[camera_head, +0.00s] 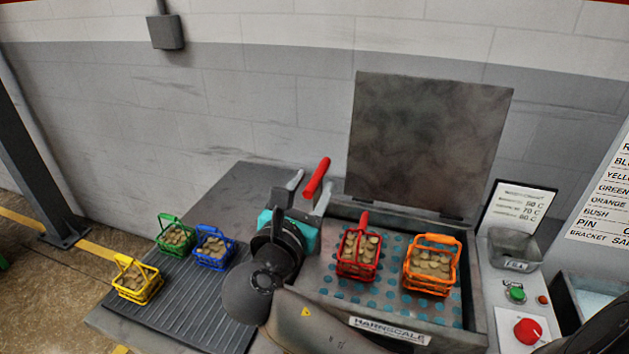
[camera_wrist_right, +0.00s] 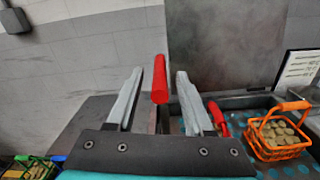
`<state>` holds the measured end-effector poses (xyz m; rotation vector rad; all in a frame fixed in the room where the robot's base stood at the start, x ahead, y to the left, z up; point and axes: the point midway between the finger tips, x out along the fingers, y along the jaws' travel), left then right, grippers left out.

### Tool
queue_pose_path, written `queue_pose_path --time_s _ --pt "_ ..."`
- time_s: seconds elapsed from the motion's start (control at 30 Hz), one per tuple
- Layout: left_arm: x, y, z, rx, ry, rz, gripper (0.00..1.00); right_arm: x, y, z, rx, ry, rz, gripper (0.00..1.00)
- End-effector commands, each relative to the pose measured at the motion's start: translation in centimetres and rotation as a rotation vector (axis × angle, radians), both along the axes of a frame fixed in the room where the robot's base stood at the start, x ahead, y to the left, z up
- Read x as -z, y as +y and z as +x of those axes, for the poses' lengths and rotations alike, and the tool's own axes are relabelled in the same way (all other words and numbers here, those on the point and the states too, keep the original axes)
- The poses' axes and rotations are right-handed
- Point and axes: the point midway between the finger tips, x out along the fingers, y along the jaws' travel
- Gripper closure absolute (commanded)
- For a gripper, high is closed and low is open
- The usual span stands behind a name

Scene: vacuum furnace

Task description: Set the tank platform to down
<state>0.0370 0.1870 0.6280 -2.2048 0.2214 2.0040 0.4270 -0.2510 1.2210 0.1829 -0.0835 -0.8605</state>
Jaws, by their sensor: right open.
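A red lever handle (camera_head: 317,177) slopes up at the left side of the grey tank (camera_head: 470,285). It also shows in the wrist view (camera_wrist_right: 159,93), lined up between my finger pads, with gaps on both sides. My right gripper (camera_head: 309,193) is open, its fingers (camera_wrist_right: 160,98) on either side of the handle in the picture; I cannot tell how deep the handle sits between them. The tank platform (camera_head: 391,283), with blue-green dots, bears a red basket (camera_head: 358,254) and an orange basket (camera_head: 431,265) near the rim. The lever's lower end is hidden. My left gripper is out of view.
The tank's lid (camera_head: 425,140) stands open behind. Green (camera_head: 176,233), blue (camera_head: 213,248) and yellow (camera_head: 137,280) baskets of parts stand on a ribbed mat (camera_head: 195,310) at the left. A panel with a green button (camera_head: 516,293) and red knob (camera_head: 528,331) is at the right.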

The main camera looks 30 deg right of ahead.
Motion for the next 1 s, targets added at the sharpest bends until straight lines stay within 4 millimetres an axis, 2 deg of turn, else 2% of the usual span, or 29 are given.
queue_pose_path --time_s 0.17,0.43,0.9,1.0 --pt "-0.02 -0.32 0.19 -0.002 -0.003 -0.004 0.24 -0.04 -0.92 0.78 0.000 -0.001 -0.001 0.48" --pt "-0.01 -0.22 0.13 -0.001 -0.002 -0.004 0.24 -0.01 -1.01 0.86 0.000 0.000 0.000 0.48" --pt "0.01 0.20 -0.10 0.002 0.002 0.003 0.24 0.00 -0.97 0.83 0.000 0.000 0.000 1.00" --pt "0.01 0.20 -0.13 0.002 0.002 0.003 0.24 0.00 -0.97 0.83 0.000 0.001 0.001 1.00"
